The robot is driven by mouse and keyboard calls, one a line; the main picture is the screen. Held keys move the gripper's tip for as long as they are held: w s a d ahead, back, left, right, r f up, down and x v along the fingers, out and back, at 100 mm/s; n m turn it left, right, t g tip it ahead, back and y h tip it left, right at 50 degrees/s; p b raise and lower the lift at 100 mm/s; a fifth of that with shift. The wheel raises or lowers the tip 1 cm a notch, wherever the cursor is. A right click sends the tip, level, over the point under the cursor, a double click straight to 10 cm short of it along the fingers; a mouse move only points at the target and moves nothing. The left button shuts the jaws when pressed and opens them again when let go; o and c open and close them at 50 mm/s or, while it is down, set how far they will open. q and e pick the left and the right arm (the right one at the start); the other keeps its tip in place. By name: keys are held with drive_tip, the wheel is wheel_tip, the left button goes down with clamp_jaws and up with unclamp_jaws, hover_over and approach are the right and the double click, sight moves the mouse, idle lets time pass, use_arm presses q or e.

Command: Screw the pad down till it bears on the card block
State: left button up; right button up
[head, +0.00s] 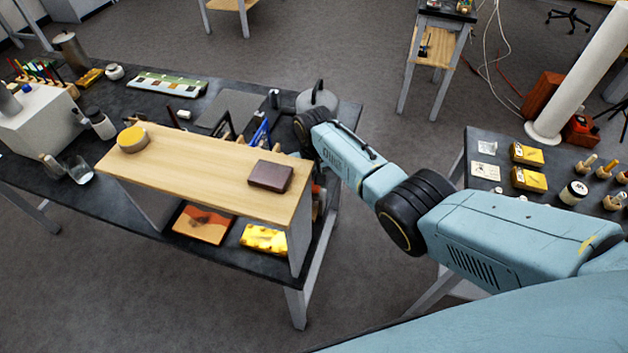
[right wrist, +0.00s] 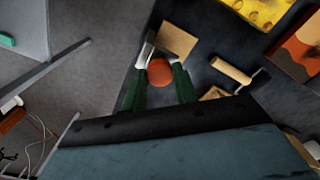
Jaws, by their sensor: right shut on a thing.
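A tan square (right wrist: 179,40), which looks like the card block, lies just beyond the knob. In the head view my right arm reaches behind the wooden shelf's right end, where the fingers are hidden. My left gripper is in neither view.
A wooden shelf (head: 210,178) stands on the dark bench, with a brown box (head: 270,176) and a round yellow-topped tin (head: 132,139) on it. A tan cylinder (right wrist: 232,73) lies right of the knob. A grey kettle-like pot (head: 317,98) stands near the wrist.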

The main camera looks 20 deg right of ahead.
drive_tip(key=shift+r, duration=0.1)
drive_tip(key=o, duration=1)
drive_tip(key=shift+c, duration=0.2)
